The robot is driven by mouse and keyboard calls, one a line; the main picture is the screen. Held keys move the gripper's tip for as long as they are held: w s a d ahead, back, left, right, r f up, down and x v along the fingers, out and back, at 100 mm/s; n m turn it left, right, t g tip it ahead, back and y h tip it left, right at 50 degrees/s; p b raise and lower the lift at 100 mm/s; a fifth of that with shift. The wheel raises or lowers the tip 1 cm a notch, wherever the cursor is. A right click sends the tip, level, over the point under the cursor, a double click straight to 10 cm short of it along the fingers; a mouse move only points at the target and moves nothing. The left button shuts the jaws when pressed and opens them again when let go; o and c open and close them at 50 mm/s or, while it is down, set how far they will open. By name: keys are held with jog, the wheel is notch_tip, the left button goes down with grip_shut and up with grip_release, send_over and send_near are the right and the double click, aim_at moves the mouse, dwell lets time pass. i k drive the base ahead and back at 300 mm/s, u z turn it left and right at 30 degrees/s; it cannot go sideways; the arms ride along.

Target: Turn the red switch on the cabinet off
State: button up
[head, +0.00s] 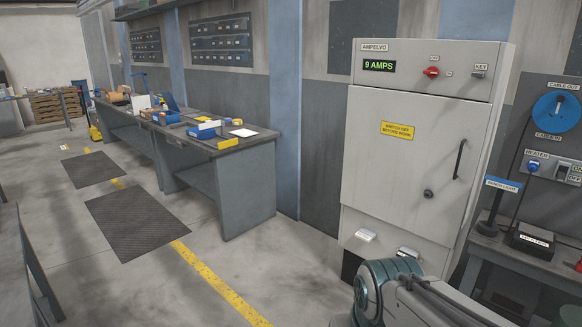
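A tall light-grey cabinet (362,150) labelled AMPELVO stands right of centre in the head view. The red switch (431,71) sits on its upper front panel, with an ON label above it and a small mark to its right. A black display (380,65) at the panel's left reads "9 AMPS" in green. A switch marked KEY (479,70) is at the panel's right. Part of my arm shows at the bottom, in front of the cabinet's base. My gripper is not in view.
A workbench (250,155) with boxes and tools runs along the left wall. At the right are a second bench (535,262), a blue cable reel (556,111) and a heater panel (545,168). The floor before the cabinet's left side is clear.

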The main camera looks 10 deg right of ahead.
aim_at(432, 72)
jog(key=i, duration=3)
jog(key=z, duration=3.3)
